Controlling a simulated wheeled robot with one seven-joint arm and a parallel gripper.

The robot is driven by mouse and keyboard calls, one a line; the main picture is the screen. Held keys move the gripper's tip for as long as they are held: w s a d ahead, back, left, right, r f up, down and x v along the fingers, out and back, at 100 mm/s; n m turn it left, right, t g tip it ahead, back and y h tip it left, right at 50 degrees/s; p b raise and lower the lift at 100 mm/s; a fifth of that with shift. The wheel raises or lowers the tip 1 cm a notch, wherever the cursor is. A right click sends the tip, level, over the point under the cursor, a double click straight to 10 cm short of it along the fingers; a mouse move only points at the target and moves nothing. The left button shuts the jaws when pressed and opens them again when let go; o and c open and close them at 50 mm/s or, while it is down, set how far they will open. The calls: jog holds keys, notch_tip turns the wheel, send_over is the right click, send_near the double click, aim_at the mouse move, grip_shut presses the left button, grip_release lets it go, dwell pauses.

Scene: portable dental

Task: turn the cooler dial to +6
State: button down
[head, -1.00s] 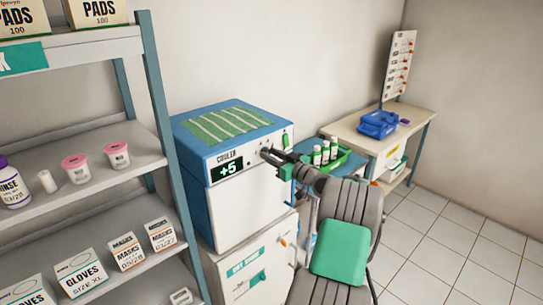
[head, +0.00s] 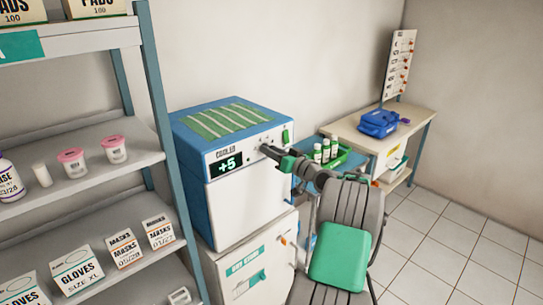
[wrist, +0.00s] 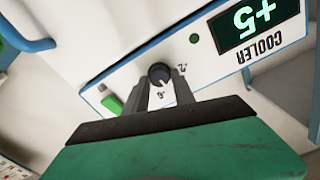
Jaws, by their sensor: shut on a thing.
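The cooler (head: 240,200) is a blue and white box with a front panel; its display (head: 226,164) reads +5. The display also shows upside down in the wrist view (wrist: 246,22). The dark round dial (wrist: 159,73) sits on the panel beside small printed marks. My gripper (wrist: 160,92) is at the panel with its fingertips on either side of the dial, shut on it.
A shelf (head: 85,165) with boxes and jars stands at the left. A green tray of bottles (head: 335,158) is right of the cooler, near my arm. A bench (head: 385,135) holds a blue case.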

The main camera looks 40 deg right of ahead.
jog(key=shift+d+m+b, duration=0.1)
jog(key=shift+m+b, duration=0.25)
jog(key=shift+m, duration=2.65)
jog(key=c, duration=1.1)
grip_release()
jog(key=shift+o, duration=0.2)
jog(key=s+b, duration=0.2)
jog(key=s, duration=0.6)
